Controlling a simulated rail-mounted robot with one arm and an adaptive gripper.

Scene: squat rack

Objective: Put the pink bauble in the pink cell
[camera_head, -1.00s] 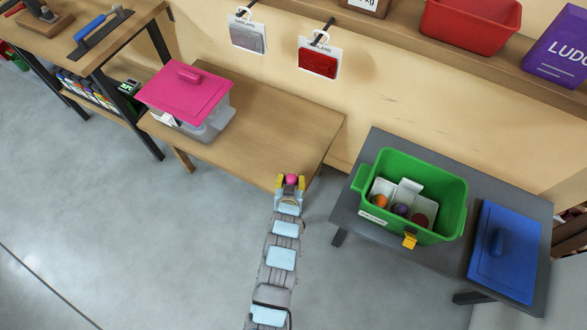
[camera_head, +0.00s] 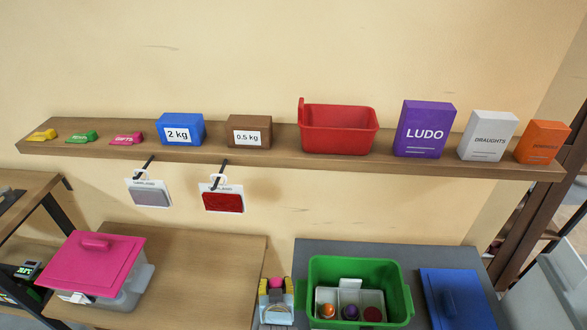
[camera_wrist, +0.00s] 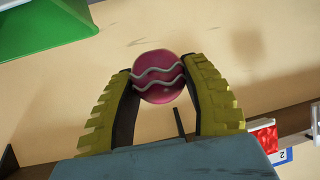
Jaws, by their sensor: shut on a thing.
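My gripper (camera_head: 276,290) is shut on the pink bauble, a round ball (camera_wrist: 158,77) with wavy silver lines, held between its yellow fingers in the wrist view. In the head view it is at the bottom, in the gap between the wooden table and the grey table, left of the green crate (camera_head: 408,298). White-walled cells (camera_head: 350,283) stand in the crate. They hold an orange bauble (camera_head: 327,310), a purple bauble (camera_head: 350,312) and a dark red bauble (camera_head: 372,314). I cannot make out a pink cell.
A blue lid (camera_head: 457,300) lies right of the crate. A clear box with a pink lid (camera_head: 93,262) stands on the wooden table (camera_head: 190,275). The shelf (camera_head: 290,148) above holds a red bin (camera_head: 338,128) and several boxes. Hanging packets (camera_head: 222,200) jut out below it.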

